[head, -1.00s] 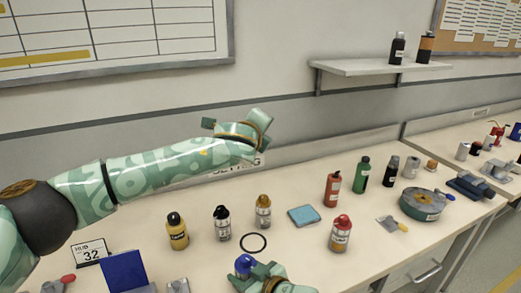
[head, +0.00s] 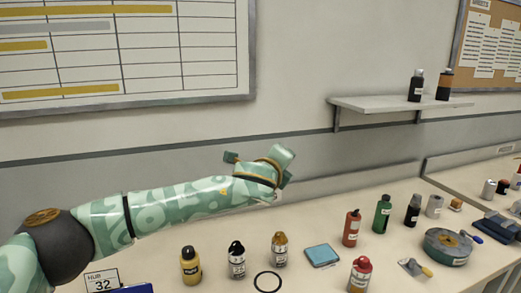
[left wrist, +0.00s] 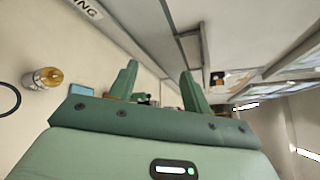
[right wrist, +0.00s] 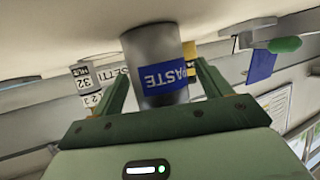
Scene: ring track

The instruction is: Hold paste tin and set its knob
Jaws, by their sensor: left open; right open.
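The paste tin (right wrist: 155,50), a grey cylinder with a blue PASTE label (right wrist: 166,77), shows in the right wrist view. It stands between the fingers of my right gripper (right wrist: 162,88), which is open around it. I cannot tell whether either finger touches it. Its knob is not visible in that view. The tin and my right gripper are outside the head view. My left gripper (head: 264,168) is open and empty, raised above the back of the bench. Its fingers also show in the left wrist view (left wrist: 158,85), with nothing between them.
A yellow bottle (head: 190,266), a black-topped bottle (head: 236,262), a gold bottle (head: 280,250) and a black ring (head: 268,282) are on the bench. A blue pad (head: 322,255) and red bottle (head: 352,229) are further right. A wall shelf (head: 400,103) hangs above.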

